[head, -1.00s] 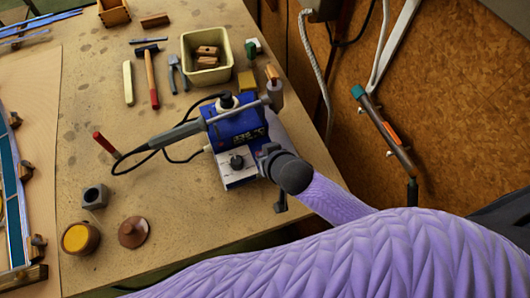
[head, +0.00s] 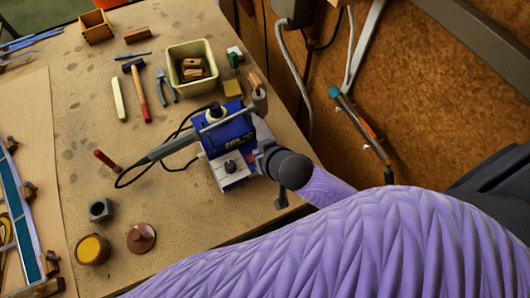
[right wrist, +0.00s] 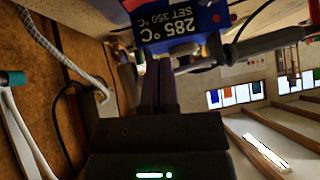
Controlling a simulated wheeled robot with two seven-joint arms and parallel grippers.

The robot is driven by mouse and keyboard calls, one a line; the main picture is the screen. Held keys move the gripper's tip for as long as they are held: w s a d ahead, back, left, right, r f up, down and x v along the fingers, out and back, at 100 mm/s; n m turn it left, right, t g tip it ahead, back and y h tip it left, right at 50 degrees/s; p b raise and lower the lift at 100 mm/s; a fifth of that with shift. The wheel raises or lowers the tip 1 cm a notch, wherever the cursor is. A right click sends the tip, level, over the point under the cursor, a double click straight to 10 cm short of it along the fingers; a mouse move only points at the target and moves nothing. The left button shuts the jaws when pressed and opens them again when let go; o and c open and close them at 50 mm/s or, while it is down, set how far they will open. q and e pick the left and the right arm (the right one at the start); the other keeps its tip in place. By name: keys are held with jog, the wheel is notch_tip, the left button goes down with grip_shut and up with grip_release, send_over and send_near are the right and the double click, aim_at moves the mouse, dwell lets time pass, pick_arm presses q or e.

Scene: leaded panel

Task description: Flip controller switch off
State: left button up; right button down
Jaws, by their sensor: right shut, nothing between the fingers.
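The blue controller (head: 230,133) stands on the bench with a pale front panel that carries a dark knob (head: 230,166). In the right wrist view the controller (right wrist: 205,18) appears upside down, its lit display reading 285 °C, SET 350 °C. My right gripper (head: 256,160) is at the right side of the controller's front. In the right wrist view its dark fingers (right wrist: 158,82) are together and empty, with their tips close to the controller's front. I cannot tell whether they touch it. The switch is not clearly visible; the fingers may hide it. My left gripper is not in view.
A soldering iron (head: 172,147) with a black cable lies left of the controller. A cream bin (head: 173,72), hammer (head: 137,84) and pliers (head: 164,84) lie behind. A yellow-topped tin (head: 92,250) and brown cone (head: 141,238) stand front left. A cork wall rises at right.

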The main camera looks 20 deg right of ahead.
jog(key=a+p+v, duration=0.1)
jog(key=v, duration=0.5)
jog(key=shift+s+d, duration=0.15)
jog(key=shift+d, duration=0.05)
jog(key=shift+r, duration=0.1)
